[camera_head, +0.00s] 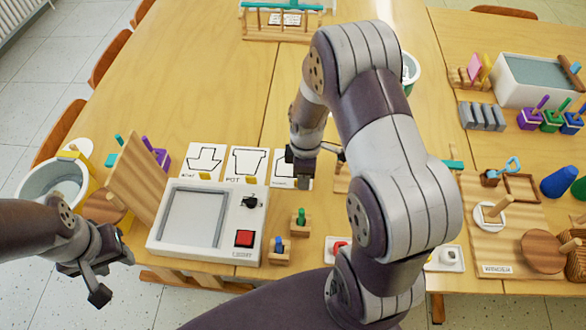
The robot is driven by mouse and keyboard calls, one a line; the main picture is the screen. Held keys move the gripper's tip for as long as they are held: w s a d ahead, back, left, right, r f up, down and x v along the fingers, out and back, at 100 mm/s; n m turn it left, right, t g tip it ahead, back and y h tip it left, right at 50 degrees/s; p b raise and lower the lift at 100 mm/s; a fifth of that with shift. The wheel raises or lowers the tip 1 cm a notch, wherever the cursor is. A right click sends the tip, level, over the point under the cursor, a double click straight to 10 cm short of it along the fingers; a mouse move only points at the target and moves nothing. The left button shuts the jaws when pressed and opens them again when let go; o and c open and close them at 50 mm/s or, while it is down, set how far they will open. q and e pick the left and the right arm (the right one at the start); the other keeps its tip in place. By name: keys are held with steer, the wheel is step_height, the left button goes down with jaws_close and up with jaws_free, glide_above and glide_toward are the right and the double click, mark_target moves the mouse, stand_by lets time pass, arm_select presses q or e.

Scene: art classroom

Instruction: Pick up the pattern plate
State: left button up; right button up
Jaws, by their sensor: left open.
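Three white pattern plates with black outlines lie in a row on the table behind a white light box (166,242). The left plate (190,165) shows a boat-like arrow shape, and the middle plate (236,160) shows a pot shape. The third plate (280,180) is partly hidden by my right gripper (300,172), which is over its right side. Whether that gripper touches the plate or is open cannot be made out. My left gripper (112,276) is open and empty near the table's front left edge, left of the light box.
A wooden board (140,170) leans up left of the light box, and a white bucket (52,178) stands beyond it. Small wooden stands (300,224) are right of the box.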

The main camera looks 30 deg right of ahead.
step_height(320, 180, down, 3)
steer(key=shift+r, duration=0.1)
jaws_close()
step_height(320, 180, up, 10)
steer(key=shift+p, duration=0.4)
